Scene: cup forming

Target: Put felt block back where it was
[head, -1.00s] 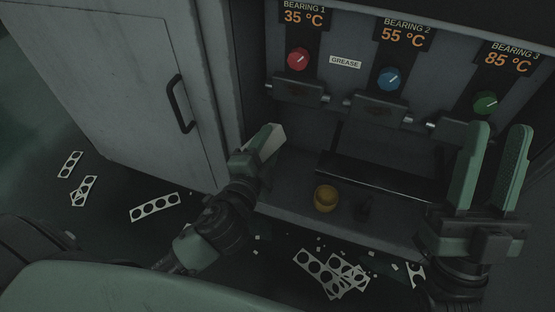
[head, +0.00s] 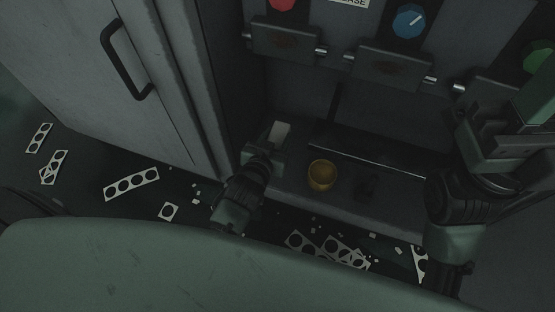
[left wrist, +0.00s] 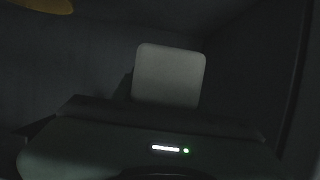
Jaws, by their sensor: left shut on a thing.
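The pale felt block (head: 279,133) is in my left gripper (head: 268,150), low over the left end of the grey ledge under the bearing panel. In the left wrist view the felt block (left wrist: 170,75) is a light rounded square standing up beyond the gripper body. My left gripper is shut on it. I cannot tell whether the block touches the ledge. My right gripper (head: 520,115) is at the right edge of the head view, partly cut off, with its fingertips not clearly shown.
Punched strips (head: 131,184) and scraps litter the floor. A cabinet door (head: 75,75) stands left.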

